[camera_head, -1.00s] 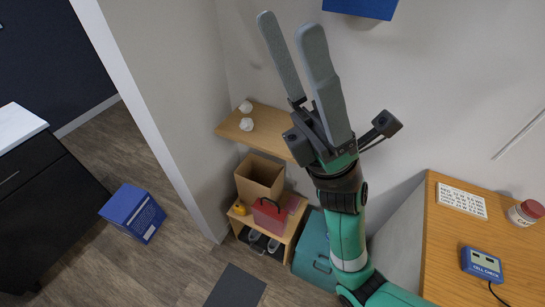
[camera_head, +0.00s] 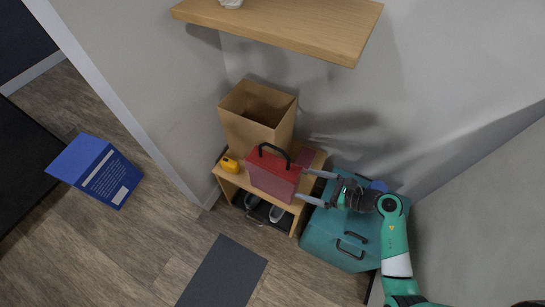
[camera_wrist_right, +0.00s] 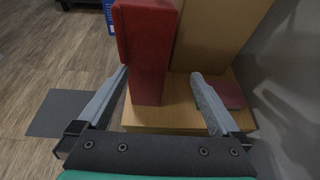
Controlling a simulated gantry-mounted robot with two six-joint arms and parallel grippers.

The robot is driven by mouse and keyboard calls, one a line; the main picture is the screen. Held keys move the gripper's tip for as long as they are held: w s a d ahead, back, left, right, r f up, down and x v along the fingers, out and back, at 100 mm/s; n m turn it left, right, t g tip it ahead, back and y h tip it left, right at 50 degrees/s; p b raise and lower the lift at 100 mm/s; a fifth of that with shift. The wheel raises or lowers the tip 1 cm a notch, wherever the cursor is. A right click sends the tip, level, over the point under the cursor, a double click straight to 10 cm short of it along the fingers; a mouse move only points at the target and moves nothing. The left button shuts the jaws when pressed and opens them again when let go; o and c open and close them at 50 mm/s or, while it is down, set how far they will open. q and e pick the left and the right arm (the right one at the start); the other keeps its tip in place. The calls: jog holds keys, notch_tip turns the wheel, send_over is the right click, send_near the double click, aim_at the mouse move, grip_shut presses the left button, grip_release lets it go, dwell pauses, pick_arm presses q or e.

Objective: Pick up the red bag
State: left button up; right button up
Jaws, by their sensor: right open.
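The red bag (camera_head: 272,178), a boxy case with a black top handle, stands upright on a small wooden bench (camera_head: 229,182). My right gripper (camera_head: 302,184) is open just to the right of the bag, its two grey fingers pointing left at the bag's end. In the right wrist view the red bag (camera_wrist_right: 149,60) stands ahead, nearer the left finger; whether that finger touches it I cannot tell. The right finger (camera_wrist_right: 210,103) is clear of the bag. My left gripper is not in view.
A cardboard box (camera_head: 257,120) stands behind the bag, and a small yellow item (camera_head: 229,164) sits left of it. Shoes (camera_head: 276,213) lie under the bench. A teal chest (camera_head: 335,240) stands right, under my arm. A wooden shelf (camera_head: 290,25) hangs above.

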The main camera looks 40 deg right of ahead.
aim_at(297, 188)
jog(key=w+a+f+b, duration=0.1)
jog(key=w, duration=0.1)
jog(key=w+a+f+b, duration=0.1)
jog(key=a+f+b, duration=0.1)
jog(key=shift+w+a, duration=0.1)
jog(key=shift+w, duration=0.3)
jog(key=shift+a+f, duration=0.1)
jog(key=shift+a, duration=0.05)
jog(key=b+x, duration=0.3)
jog(key=x, duration=0.2)
jog(key=shift+w+b, duration=0.1)
jog(key=shift+b, duration=0.2)
jog(key=shift+w, duration=0.1)
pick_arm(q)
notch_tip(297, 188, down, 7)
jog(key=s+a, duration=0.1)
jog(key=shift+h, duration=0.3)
pick_arm(e)
jog(key=shift+c, duration=0.2)
grip_shut()
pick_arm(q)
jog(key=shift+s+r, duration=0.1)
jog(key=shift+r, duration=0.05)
